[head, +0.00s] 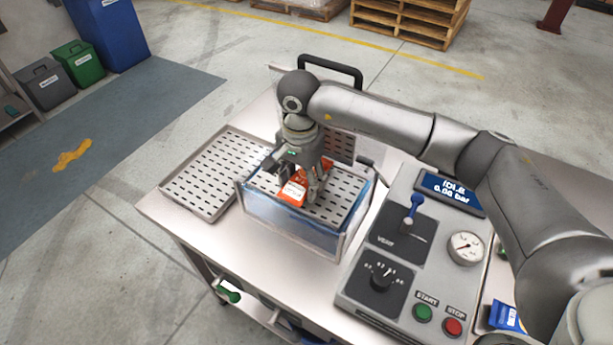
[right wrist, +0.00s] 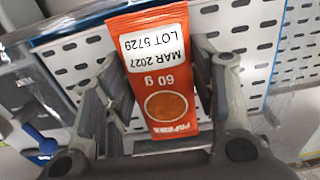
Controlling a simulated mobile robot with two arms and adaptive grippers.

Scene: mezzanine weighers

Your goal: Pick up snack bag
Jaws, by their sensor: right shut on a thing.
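The snack bag (head: 293,193) is orange-red with a white label; in the head view it is inside or just above the clear-walled box. In the right wrist view the bag (right wrist: 165,85) shows a printed label reading "MAR 2027 LOT 5729", "60 g" and a round picture. My right gripper (head: 302,186) points down over the box and is shut on the bag, with a finger on either side of it. The fingers partly hide the bag in the head view. I cannot tell whether the bag touches the perforated surface below. My left gripper is not in view.
The clear-walled box (head: 290,228) stands on a metal table (head: 190,226). A perforated tray (head: 212,170) lies left of it. A control panel (head: 396,295) with a lever, gauge and START and STOP buttons stands to the right. A blue packet (head: 508,316) lies at the right.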

